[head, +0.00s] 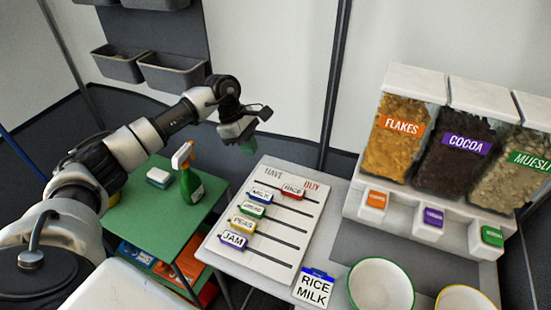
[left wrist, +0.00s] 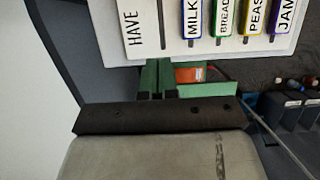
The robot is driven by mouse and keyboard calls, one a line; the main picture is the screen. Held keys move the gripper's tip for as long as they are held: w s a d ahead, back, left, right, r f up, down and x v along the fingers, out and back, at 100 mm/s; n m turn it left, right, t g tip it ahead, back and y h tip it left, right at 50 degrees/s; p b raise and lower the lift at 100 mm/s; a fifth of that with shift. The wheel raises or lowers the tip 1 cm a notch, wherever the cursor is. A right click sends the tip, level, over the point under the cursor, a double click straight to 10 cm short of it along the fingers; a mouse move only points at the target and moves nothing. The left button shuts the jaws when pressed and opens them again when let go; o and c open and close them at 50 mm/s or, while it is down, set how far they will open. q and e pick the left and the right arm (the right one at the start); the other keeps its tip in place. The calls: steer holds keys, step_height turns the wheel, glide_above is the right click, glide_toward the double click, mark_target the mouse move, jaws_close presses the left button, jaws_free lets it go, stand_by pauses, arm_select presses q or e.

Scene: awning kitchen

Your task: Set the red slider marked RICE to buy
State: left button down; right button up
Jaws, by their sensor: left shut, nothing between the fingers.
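The slider board (head: 265,250) lies on the white counter, with HAVE at its left end and BUY at its right. The red RICE slider (head: 292,190) is in the farthest slot, away from the HAVE end, with some bare slot on its BUY side. My left gripper (head: 247,146) is shut and empty, above and beyond the board's far-left corner, apart from the slider. In the left wrist view its fingers (left wrist: 157,82) show below the board's HAVE edge (left wrist: 135,30). The RICE slider is out of that view. My right gripper is not in view.
The blue MILK (head: 262,195), green BREAD (head: 251,210), yellow PEAS (head: 242,225) and purple JAM (head: 233,241) sliders sit at the HAVE end. A spray bottle (head: 191,190) stands on the green table at left. Cereal dispensers (head: 465,145) stand right; a bowl (head: 380,287) and RICE MILK carton (head: 315,287) are in front.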

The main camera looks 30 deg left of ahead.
mark_target(289, 188)
arm_select(q)
steer(key=p+x, duration=0.1)
steer(key=x, duration=0.7)
steer(key=shift+s+f, duration=0.1)
steer(key=shift+f, duration=0.15)
steer(key=d+p, duration=0.2)
steer(key=d, duration=0.1)
steer(key=shift+d+f, duration=0.2)
steer(key=shift+f, duration=0.15)
steer(key=shift+d, duration=0.5)
steer(key=shift+f, duration=0.1)
steer(key=d, duration=0.2)
steer(key=d+b, duration=0.1)
steer(key=shift+w+d, duration=0.25)
steer(key=shift+d, duration=0.05)
steer(key=shift+a, duration=0.15)
